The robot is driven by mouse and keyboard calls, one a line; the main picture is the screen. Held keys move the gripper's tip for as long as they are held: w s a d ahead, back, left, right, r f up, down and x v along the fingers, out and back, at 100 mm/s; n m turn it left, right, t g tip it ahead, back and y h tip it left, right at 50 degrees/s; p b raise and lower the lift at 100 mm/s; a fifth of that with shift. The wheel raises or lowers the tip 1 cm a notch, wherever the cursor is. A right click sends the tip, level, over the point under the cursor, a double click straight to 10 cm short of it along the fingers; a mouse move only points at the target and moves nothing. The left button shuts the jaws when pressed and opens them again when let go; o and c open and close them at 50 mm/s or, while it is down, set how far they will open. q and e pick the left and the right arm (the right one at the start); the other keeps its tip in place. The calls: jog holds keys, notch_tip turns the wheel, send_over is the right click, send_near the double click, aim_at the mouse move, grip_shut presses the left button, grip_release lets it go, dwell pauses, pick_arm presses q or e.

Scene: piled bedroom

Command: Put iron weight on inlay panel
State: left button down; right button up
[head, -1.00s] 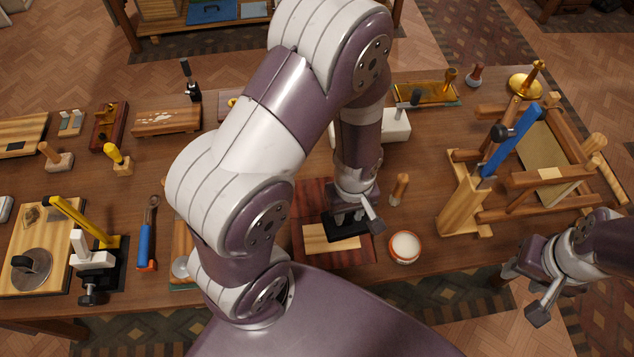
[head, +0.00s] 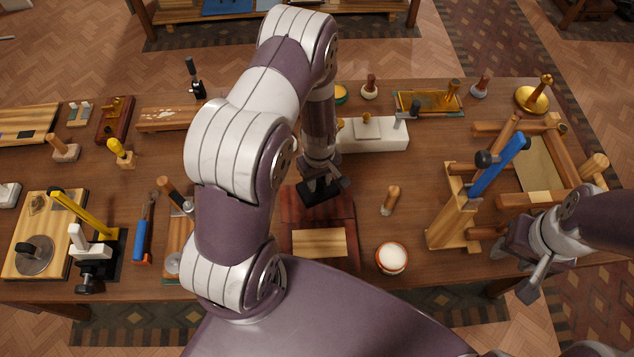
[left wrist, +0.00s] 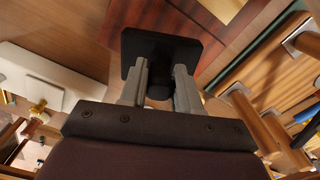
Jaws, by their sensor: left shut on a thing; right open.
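The iron weight (head: 321,192) is a black block with a flat rectangular plate. My left gripper (head: 318,182) is shut on it. The inlay panel (head: 339,262) is a dark reddish board with a pale wood rectangle, in front of my column. In the head view the weight is at the panel's far edge; I cannot tell whether it touches. In the left wrist view the weight's black plate (left wrist: 165,48) shows beyond the fingers (left wrist: 160,88), with part of the panel (left wrist: 190,22) behind it. My right gripper (head: 512,272) is open and empty near the table's right front.
A white block (head: 375,138) stands behind the panel. A wooden peg (head: 390,200) and an orange-rimmed white pot (head: 391,258) are to its right. A wooden frame with a blue-handled tool (head: 498,165) stands further right.

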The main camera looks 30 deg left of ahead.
aim_at(317, 188)
pick_arm(q)
jog(key=shift+a+f, duration=0.15)
jog(key=shift+a, duration=0.1)
notch_tip(317, 188, down, 3)
jog(key=shift+s+d+f+p, duration=0.1)
jog(key=shift+f+p, duration=0.1)
jog(key=shift+p, duration=0.55)
jog(key=shift+f, duration=0.3)
jog(key=c, duration=0.8)
grip_release()
jog(key=shift+f, duration=0.1)
